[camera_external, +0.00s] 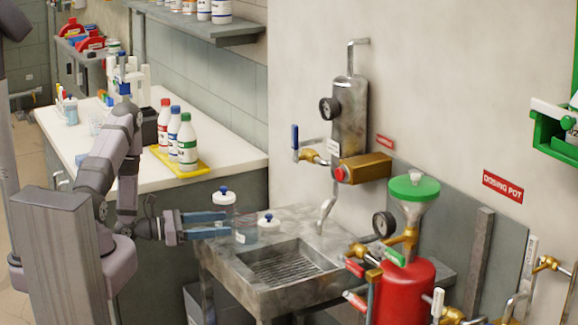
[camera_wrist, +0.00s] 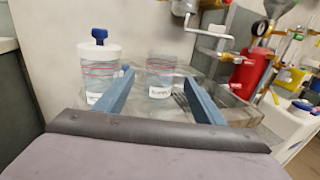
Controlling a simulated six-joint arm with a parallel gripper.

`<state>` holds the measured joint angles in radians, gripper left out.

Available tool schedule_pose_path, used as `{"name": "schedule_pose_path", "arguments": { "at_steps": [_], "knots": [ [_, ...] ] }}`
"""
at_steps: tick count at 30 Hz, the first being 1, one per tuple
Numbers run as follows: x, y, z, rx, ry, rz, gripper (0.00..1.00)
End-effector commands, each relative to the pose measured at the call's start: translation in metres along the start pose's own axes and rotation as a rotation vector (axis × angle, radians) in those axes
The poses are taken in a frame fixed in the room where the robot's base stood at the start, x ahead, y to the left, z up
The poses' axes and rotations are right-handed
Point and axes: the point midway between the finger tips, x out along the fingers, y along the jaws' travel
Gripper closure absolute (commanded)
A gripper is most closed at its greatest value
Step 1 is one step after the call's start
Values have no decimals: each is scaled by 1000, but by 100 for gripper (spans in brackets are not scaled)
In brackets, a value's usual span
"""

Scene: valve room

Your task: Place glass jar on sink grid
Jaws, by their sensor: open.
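An open clear glass jar (camera_external: 246,232) with pale liquid and a white label stands on the metal sink's left ledge. In the wrist view this jar (camera_wrist: 160,78) appears between and ahead of my fingertips. My gripper (camera_external: 229,223) has its two blue fingers apart and nothing held; its fingers frame the jar in the wrist view (camera_wrist: 159,77). A second jar (camera_wrist: 98,72) with a white lid and blue knob stands to the left, behind the open jar in the external view (camera_external: 223,198). The sink grid (camera_external: 286,264) lies bare in the basin.
A loose white lid (camera_external: 268,221) with a blue knob lies right of the jar. A faucet (camera_external: 326,212) hangs over the basin's back. A red dosing pot (camera_external: 404,288) and valves stand right. Bottles on a yellow tray (camera_external: 196,166) stand on the bench behind.

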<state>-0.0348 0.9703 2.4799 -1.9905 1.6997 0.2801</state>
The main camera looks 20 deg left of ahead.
Motion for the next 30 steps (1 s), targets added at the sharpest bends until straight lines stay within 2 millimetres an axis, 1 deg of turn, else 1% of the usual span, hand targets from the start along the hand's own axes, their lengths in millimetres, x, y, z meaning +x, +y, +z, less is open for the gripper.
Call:
{"name": "schedule_pose_path", "arguments": {
  "at_steps": [1,6,12,16,18,30],
  "knots": [
    [-8,1,-2,1,0,6,37],
    [-25,2,-1,1,0,5,37],
    [-35,0,0,1,0,1,37],
    [-38,0,0,1,0,0,37],
    [-38,-1,0,1,-1,-1,34],
    [-38,0,1,2,-2,-2,34]
  ]
}}
